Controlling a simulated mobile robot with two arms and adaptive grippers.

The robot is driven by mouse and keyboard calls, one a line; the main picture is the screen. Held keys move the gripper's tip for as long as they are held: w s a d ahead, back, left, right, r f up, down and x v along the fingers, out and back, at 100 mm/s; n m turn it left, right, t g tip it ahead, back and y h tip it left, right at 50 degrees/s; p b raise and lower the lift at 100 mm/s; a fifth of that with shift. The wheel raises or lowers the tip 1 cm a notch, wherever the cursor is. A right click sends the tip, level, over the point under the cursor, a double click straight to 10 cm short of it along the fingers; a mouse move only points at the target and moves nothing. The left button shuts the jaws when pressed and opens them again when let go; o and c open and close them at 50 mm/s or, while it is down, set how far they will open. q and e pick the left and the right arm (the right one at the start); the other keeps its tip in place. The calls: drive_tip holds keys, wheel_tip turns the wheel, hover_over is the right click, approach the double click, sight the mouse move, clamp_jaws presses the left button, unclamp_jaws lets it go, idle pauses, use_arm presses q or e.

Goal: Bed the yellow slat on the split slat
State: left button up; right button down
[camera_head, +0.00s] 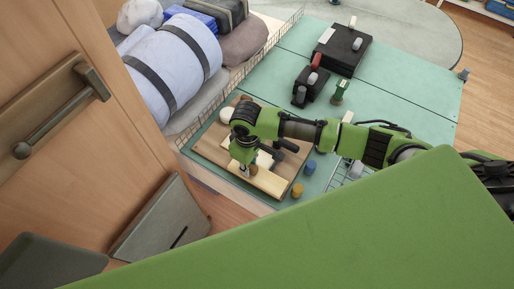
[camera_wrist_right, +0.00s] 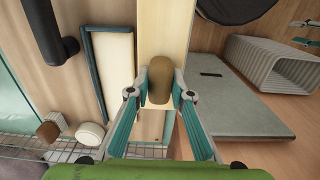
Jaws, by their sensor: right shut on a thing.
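My right gripper (camera_head: 243,172) is over the wooden board (camera_head: 211,149) in the head view. In the right wrist view my right gripper (camera_wrist_right: 160,95) is shut on a brown rounded knob (camera_wrist_right: 160,80). The knob stands on a long pale yellow slat (camera_wrist_right: 165,25), which also shows in the head view (camera_head: 270,183) along the board's near side. Whether the slat touches what lies under it cannot be told. I cannot pick out the split slat with certainty. A cream panel with a teal rim (camera_wrist_right: 112,65) lies beside the yellow slat in the wrist view. My left gripper is not in view.
A blue peg (camera_head: 311,165) and a yellow peg (camera_head: 297,191) stand right of the board. Black boxes (camera_head: 342,48) sit farther back on the teal table (camera_head: 400,85). A wire fence (camera_head: 215,103) borders it, with rolled bedding (camera_head: 172,70) beyond. A door (camera_head: 120,130) is at left.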

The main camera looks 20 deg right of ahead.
drive_tip(key=shift+s+a+f, duration=0.15)
drive_tip(key=shift+s, duration=0.05)
drive_tip(key=shift+f, duration=0.1)
drive_tip(key=shift+p, duration=0.4)
drive_tip(key=shift+w, duration=0.2)
drive_tip(key=w, duration=0.1)
drive_tip(key=w+b, duration=0.1)
drive_tip(key=w, duration=0.2)
drive_tip(key=shift+w+d+b, duration=0.15)
drive_tip(key=shift+d+b, duration=0.15)
drive_tip(key=w+b, duration=0.1)
drive_tip(key=w, duration=0.1)
drive_tip(key=w+b, duration=0.2)
drive_tip(key=w, duration=0.1)
drive_tip(key=shift+w+d+f, duration=0.1)
drive_tip(key=shift+w+d, duration=0.15)
drive_tip(key=shift+w, duration=0.05)
drive_tip(key=shift+w+d+b, duration=0.1)
drive_tip(key=shift+w+b, duration=0.4)
drive_tip(key=shift+w, duration=0.35)
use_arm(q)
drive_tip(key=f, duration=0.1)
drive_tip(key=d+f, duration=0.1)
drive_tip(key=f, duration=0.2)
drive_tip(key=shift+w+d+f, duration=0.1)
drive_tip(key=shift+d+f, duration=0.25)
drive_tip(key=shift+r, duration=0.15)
use_arm(e)
drive_tip(key=shift+r, duration=0.2)
